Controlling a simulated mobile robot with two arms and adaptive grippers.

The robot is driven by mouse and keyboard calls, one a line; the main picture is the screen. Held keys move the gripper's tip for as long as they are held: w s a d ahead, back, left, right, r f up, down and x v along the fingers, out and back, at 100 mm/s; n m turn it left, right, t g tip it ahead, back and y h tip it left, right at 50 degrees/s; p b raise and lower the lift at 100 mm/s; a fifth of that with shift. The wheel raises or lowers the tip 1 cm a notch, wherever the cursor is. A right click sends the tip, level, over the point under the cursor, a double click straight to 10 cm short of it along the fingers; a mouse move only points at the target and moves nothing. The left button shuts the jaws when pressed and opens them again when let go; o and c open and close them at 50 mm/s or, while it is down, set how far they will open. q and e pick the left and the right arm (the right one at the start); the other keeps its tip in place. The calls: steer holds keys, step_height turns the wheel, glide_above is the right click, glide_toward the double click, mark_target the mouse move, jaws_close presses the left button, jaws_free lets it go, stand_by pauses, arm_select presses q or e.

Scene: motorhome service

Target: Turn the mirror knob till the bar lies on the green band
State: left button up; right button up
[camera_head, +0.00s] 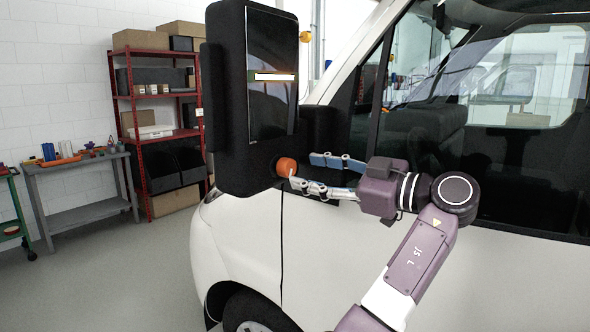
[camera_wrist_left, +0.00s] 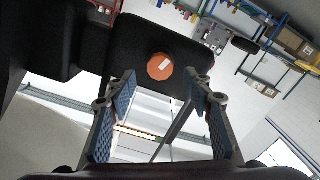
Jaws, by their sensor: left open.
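The mirror (camera_head: 226,110) is a tall black housing on the van's side, with dark glass (camera_head: 268,110) facing me. I cannot make out a green band. The orange knob (camera_head: 286,167) sits low on the housing. In the left wrist view the knob (camera_wrist_left: 160,66) shows a white mark and lies ahead, between the fingers. My left gripper (camera_head: 303,172) is open, its fingertips close to the knob. I cannot tell whether they touch it. My right gripper is not in view.
The white van door (camera_head: 330,250) and side window (camera_head: 480,150) lie close behind my left arm. A red shelf (camera_head: 160,110) with boxes and a grey workbench (camera_head: 85,212) stand at the back left. The floor at the left is clear.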

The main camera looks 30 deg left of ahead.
arm_select(q)
steer(key=d, duration=0.6)
steer(key=shift+s+d, duration=0.2)
